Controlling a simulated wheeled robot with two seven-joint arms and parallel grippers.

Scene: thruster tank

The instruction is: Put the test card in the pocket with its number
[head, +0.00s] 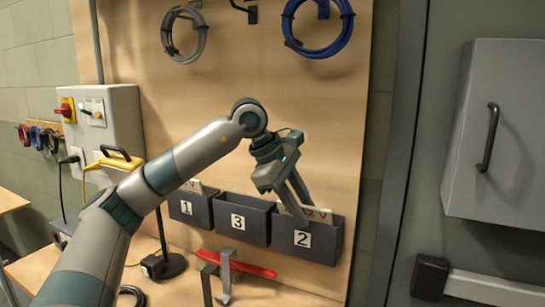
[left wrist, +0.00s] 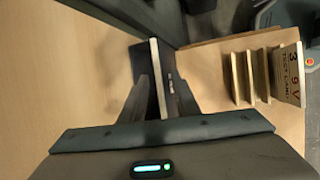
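A pale test card (head: 318,214) stands tilted in the mouth of the grey pocket marked 2 (head: 324,246), with part of its print, ending in V, showing. My left gripper (head: 303,211) comes down over this pocket, its fingers on the card. In the left wrist view the card (left wrist: 157,80) is nearly edge-on between the fingers, which look shut on it. Its number is hidden. Pocket 3 (head: 257,232) is in the middle and pocket 1 (head: 180,211) at the left. My right gripper is not in view.
Card tops (head: 205,188) show behind pocket 1. A red-handled tool (head: 240,264) lies below the pockets. A grey cabinet (head: 510,140) is at the right.

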